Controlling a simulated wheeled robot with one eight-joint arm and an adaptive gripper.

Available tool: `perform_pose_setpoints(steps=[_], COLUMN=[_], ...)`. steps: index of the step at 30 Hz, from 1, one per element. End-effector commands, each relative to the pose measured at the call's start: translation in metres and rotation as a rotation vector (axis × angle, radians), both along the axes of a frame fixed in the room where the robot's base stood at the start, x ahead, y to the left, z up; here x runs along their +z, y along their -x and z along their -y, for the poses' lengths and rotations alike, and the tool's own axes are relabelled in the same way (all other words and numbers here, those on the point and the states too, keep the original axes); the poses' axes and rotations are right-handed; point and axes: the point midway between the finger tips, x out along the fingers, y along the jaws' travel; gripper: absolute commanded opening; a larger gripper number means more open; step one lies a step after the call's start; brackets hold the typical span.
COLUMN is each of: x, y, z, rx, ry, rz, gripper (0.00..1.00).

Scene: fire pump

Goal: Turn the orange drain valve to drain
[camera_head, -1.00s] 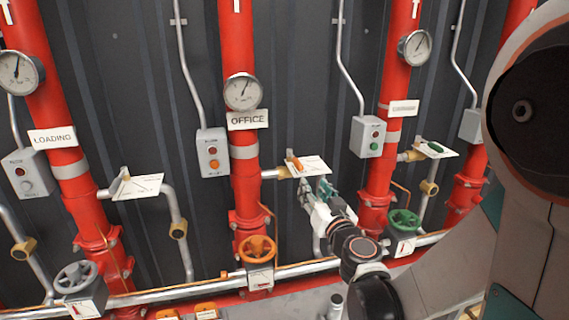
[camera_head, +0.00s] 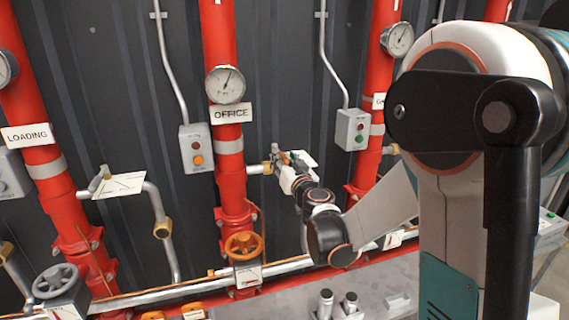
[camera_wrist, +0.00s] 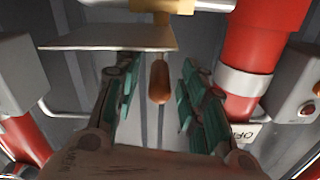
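The orange drain valve lever (camera_wrist: 159,82) hangs between my open fingers in the wrist view, with clear gaps on both sides. Its brass valve body (camera_wrist: 160,8) is above it, beside a pale plate (camera_wrist: 108,37). My gripper (camera_wrist: 155,95) has its two green fingers spread around the lever. In the head view my gripper (camera_head: 283,164) is at the valve on the OFFICE pipe's right side, and it largely hides the lever. The white plate (camera_head: 301,157) shows just behind it. The brass fitting (camera_head: 266,168) shows at its left.
The red OFFICE pipe (camera_head: 229,150) stands left of my gripper, with an orange handwheel (camera_head: 241,245) below. A grey button box (camera_head: 352,129) is on the right and another (camera_head: 196,148) on the left. The LOADING branch has its own lever plate (camera_head: 120,185).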

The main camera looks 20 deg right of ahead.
Motion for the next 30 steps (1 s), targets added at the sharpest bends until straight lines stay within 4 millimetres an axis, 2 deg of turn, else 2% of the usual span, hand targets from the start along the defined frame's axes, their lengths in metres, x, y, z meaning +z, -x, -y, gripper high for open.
perform_pose_setpoints(steps=[8,12,13,23,30], x=[0.0,0.0,0.0,0.0,0.0], y=[-0.001,-0.001,-0.001,0.0,0.0], z=[0.0,0.0,0.0,0.002,0.015], rx=[0.0,0.0,0.0,0.015,0.108], ry=[0.0,0.0,0.0,0.0,0.0], rz=[0.0,0.0,0.0,0.0,0.0], gripper=[0.36,0.04,0.0,0.0,0.0])
